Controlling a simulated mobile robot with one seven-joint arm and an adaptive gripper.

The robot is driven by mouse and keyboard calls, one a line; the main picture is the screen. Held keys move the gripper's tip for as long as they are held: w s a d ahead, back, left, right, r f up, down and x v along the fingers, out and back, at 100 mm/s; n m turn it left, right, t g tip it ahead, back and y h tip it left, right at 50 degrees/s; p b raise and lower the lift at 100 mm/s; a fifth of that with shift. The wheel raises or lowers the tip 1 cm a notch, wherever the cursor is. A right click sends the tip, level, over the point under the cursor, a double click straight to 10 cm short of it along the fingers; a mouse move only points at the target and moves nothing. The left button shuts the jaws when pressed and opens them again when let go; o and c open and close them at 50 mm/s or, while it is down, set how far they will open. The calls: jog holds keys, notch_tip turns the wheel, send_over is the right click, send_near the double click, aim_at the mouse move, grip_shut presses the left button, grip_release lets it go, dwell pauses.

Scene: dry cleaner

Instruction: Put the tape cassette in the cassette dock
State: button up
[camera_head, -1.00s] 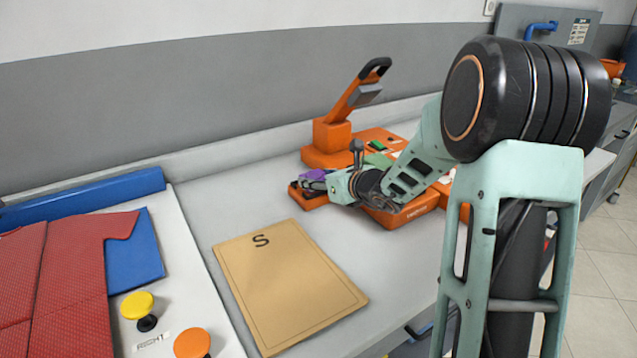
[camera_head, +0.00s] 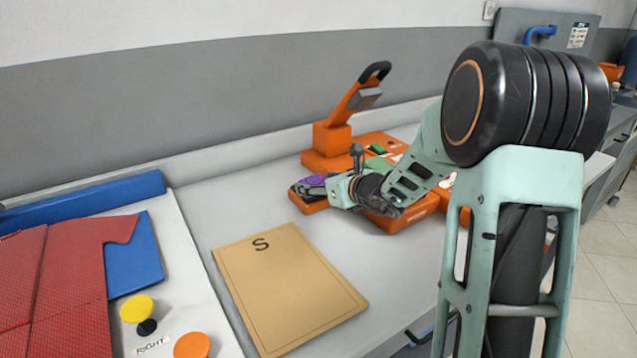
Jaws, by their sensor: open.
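An orange machine (camera_head: 318,158) with a raised lever arm stands on the counter near the wall. I cannot tell which part of it is the cassette dock. My gripper (camera_head: 308,188) is low at the machine's front left, pointing left, open. A small purple piece (camera_head: 314,181), perhaps the tape cassette, shows right at my fingers; whether it touches them is unclear. My wrist and arm hide much of the machine's front.
A tan board marked S (camera_head: 290,290) lies flat on the counter in front. On the left a white board carries a red garment (camera_head: 70,275), a blue panel (camera_head: 134,255), a yellow knob (camera_head: 137,308) and an orange knob (camera_head: 192,345). Bare counter lies left of my gripper.

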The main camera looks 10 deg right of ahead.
jog(key=p+v, duration=0.1)
jog(key=v, duration=1.1)
jog(key=shift+w+r, duration=0.1)
